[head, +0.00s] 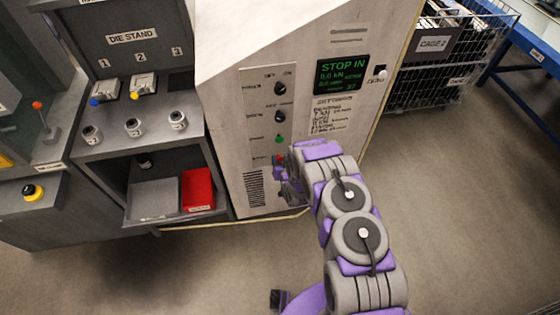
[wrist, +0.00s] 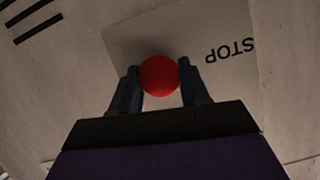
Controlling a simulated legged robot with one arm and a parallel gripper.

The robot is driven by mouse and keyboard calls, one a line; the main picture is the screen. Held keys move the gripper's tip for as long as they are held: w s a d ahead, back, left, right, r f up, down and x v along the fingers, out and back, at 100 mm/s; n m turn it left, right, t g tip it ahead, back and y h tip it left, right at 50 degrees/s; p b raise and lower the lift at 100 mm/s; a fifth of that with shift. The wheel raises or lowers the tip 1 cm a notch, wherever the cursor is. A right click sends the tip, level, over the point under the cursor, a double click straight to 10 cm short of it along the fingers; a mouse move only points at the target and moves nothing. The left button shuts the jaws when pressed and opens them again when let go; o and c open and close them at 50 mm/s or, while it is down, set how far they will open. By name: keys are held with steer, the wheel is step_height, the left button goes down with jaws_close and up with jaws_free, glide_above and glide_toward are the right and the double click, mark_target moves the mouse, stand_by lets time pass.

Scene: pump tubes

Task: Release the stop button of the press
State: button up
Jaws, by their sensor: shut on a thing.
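The red stop button (wrist: 159,76) sits on the press front, beside an upside-down STOP label (wrist: 231,50) in the wrist view. My gripper (wrist: 168,85) has one dark finger on each side of the button and is shut on it. In the head view, a small red part of the button (head: 279,160) shows low on the press panel (head: 262,140), and my gripper (head: 283,170) is at it, mostly hidden by my arm. The press display (head: 342,77) is lit green and reads STOP IN.
Above the stop button are a green button (head: 279,139) and two dark knobs (head: 280,88). Left is the die stand (head: 130,37) with a red bin (head: 198,190) below. A wire cage (head: 440,60) stands behind right. The floor (head: 470,210) on the right is clear.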

steer(key=shift+d+f, duration=0.1)
jaws_close()
steer(key=shift+s+d+f+p, duration=0.1)
steer(key=shift+s+f+p, duration=0.05)
steer(key=shift+s+p, duration=0.65)
steer(key=o, duration=0.8)
jaws_free()
steer(key=shift+s, duration=0.2)
steer(key=o, duration=0.3)
steer(key=shift+w, duration=0.1)
steer(key=shift+o, duration=0.2)
steer(key=shift+d+r, duration=0.1)
steer(key=shift+r, duration=0.1)
steer(key=p+v, duration=0.3)
steer(key=v, duration=1.4)
